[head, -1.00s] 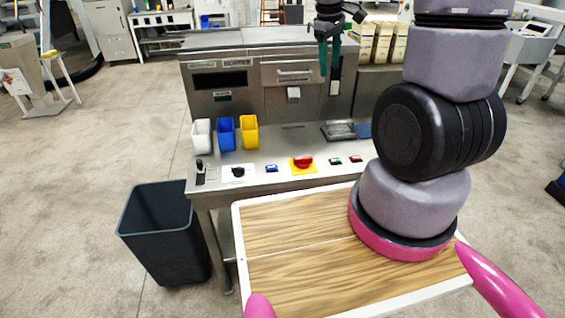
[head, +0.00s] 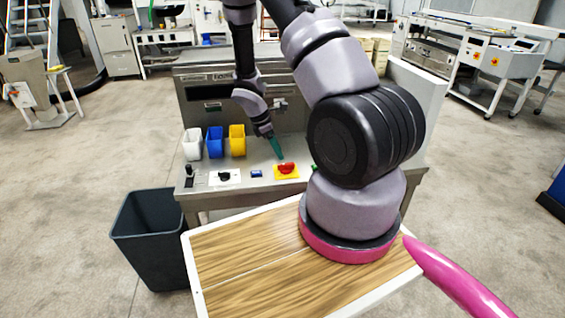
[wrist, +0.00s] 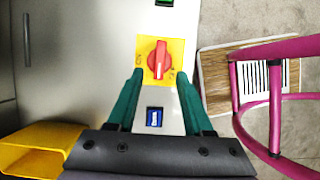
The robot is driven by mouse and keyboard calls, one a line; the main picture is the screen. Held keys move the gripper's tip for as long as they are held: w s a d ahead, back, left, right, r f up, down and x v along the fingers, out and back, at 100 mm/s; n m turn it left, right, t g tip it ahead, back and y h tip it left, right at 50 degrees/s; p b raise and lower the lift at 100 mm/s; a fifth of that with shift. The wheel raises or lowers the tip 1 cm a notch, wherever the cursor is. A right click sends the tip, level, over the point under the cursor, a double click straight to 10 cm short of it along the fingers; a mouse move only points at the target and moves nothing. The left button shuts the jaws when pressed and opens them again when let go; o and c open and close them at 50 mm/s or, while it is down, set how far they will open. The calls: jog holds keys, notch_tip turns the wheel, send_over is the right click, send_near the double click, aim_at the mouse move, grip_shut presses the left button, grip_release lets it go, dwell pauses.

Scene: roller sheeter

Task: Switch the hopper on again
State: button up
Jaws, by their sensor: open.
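My gripper (head: 278,155) points down at this knob. Its green fingers are open, and in the wrist view (wrist: 160,75) their tips lie to either side of the knob's lower part. I cannot tell whether they touch it. A blue switch with a white mark (wrist: 155,117) shows between the fingers.
Left of the knob are the blue switch (head: 257,173), a black knob (head: 224,176) and a black lever (head: 189,172). White, blue and yellow bins (head: 237,141) stand behind. A green button (head: 314,167) is partly hidden by my arm. A dark waste bin (head: 150,235) stands at left.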

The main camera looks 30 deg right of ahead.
aim_at(286, 164)
jog(key=x, duration=0.6)
jog(key=shift+d, duration=0.1)
grip_shut()
